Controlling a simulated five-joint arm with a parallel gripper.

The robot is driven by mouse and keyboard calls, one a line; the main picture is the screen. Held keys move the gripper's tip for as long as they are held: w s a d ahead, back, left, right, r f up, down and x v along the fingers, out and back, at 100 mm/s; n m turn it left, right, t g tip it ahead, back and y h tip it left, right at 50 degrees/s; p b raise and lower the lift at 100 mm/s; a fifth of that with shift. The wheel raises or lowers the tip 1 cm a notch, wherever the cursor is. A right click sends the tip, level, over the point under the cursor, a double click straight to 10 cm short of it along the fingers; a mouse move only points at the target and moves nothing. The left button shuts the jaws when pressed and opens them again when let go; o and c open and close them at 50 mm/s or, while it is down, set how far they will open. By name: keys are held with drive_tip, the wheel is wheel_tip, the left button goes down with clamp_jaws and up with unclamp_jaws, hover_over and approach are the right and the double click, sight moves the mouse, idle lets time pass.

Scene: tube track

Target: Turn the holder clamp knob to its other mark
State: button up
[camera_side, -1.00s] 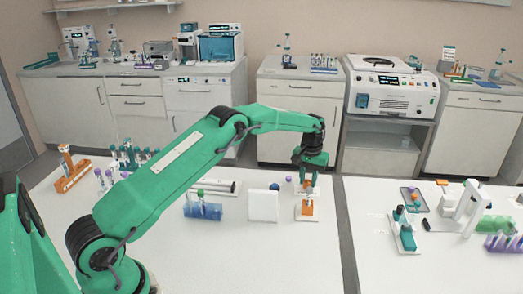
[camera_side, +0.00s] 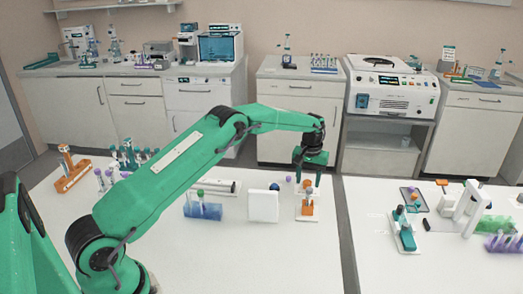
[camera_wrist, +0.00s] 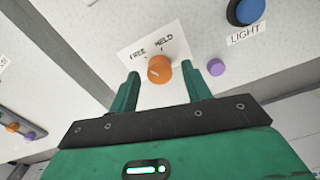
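The orange clamp knob (camera_wrist: 158,70) sits on a white plate (camera_wrist: 185,38) lettered FREE and HELD. A short pale line on the knob's face points up and left, more toward FREE than HELD. My gripper (camera_wrist: 168,80) is open, with one green finger on each side of the knob and visible gaps to both. In the side view my gripper (camera_side: 309,182) points down over the orange holder (camera_side: 307,203). The knob is small there and its mark cannot be read.
A blue knob (camera_wrist: 248,11) labelled LIGHT and a purple cap (camera_wrist: 216,67) lie to the right in the wrist view. In the side view a white block (camera_side: 263,207) and a tube rack (camera_side: 203,210) stand left of the holder. The table gap (camera_side: 347,235) runs to its right.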

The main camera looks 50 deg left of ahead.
sight(308, 181)
wheel_tip(308, 181, up, 7)
drive_tip(key=shift+r, duration=0.4)
idle(0.4)
